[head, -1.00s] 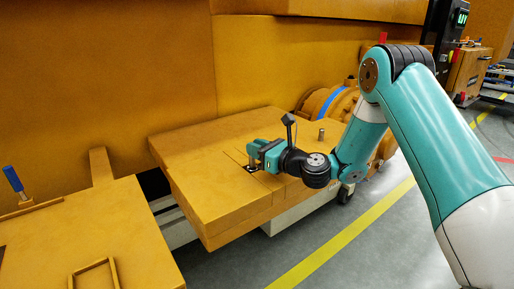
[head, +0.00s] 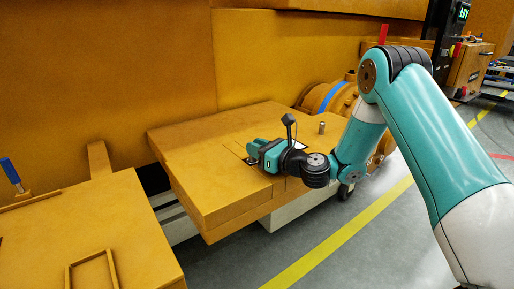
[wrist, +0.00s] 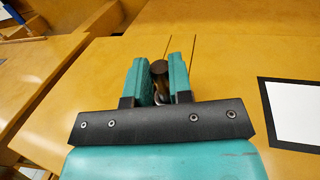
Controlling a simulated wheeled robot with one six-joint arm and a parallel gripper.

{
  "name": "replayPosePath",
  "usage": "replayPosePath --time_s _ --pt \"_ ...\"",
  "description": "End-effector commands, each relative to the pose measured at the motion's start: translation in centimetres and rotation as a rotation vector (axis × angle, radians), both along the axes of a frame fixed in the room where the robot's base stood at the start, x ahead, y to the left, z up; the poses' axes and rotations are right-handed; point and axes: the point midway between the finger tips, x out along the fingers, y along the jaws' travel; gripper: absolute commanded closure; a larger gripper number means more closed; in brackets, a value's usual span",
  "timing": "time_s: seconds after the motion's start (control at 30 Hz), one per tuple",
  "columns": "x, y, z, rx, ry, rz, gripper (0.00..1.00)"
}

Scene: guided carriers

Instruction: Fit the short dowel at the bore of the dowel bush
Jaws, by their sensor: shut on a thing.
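My gripper (wrist: 160,80) is shut on a short round dark-topped pin, which I take to be the short dowel (wrist: 159,70). The dowel stands between the two teal fingers in the wrist view, with a shiny metal part low down near the palm. In the head view my gripper (head: 252,154) is low over the ochre table, and it hides the dowel. A dark patch shows on the table by the fingertips. I cannot make out the dowel bush or its bore; whether the dowel touches anything is hidden.
The ochre table (head: 205,200) has thin grooves and a black-bordered white panel (wrist: 300,105) right of the gripper. A blue-handled tool (head: 11,172) is on the separate left table. A large ochre wall rises behind.

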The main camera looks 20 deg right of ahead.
Motion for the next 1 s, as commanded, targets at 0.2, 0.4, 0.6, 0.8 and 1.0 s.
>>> replayPosePath --time_s 0.2,0.4,0.6,0.8,1.0 --pt "0.0 0.0 -0.1 -0.002 0.003 0.0 0.59" --pt "0.0 0.0 -0.2 -0.002 0.003 0.0 0.5" --pt "-0.4 -0.3 -0.4 -0.003 0.006 -0.001 0.5" --pt "-2.9 -2.0 -0.9 -0.004 0.004 -0.004 0.5" --pt "-5.0 -3.3 -1.1 -0.003 0.001 -0.004 0.5"
